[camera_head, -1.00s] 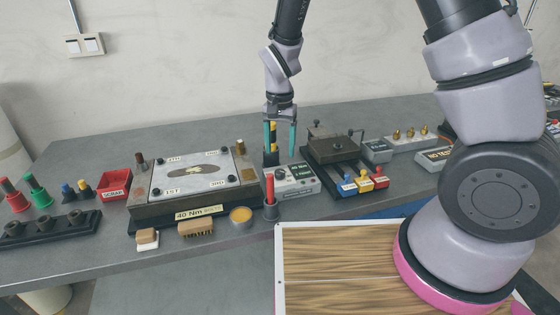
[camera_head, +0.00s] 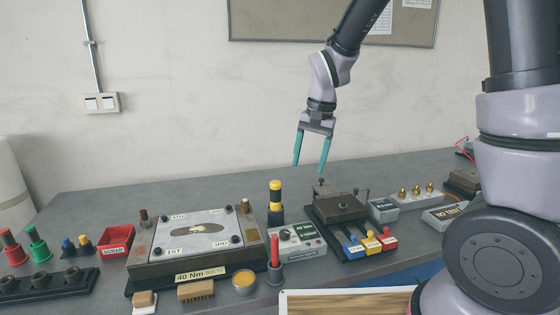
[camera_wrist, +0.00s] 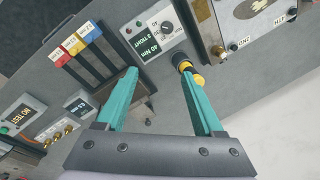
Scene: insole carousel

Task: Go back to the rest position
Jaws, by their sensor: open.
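My gripper (camera_head: 311,166) has two teal fingers and hangs in the air above the back of the grey bench. Its fingers are apart with nothing between them. In the wrist view my gripper (camera_wrist: 168,100) spans the view, its open fingers pointing over the bench. A black and yellow cylinder tool (camera_head: 276,203) stands upright on the bench, below and left of the gripper. It also shows in the wrist view (camera_wrist: 187,70), near one finger but apart from it as far as I can tell.
A metal mould plate (camera_head: 195,235) sits at the left. A dark fixture (camera_head: 338,208) with coloured tabs stands at the right, beside a grey control box (camera_head: 297,245). A red scrap bin (camera_head: 116,241) is further left. The air around the gripper is clear up to the wall.

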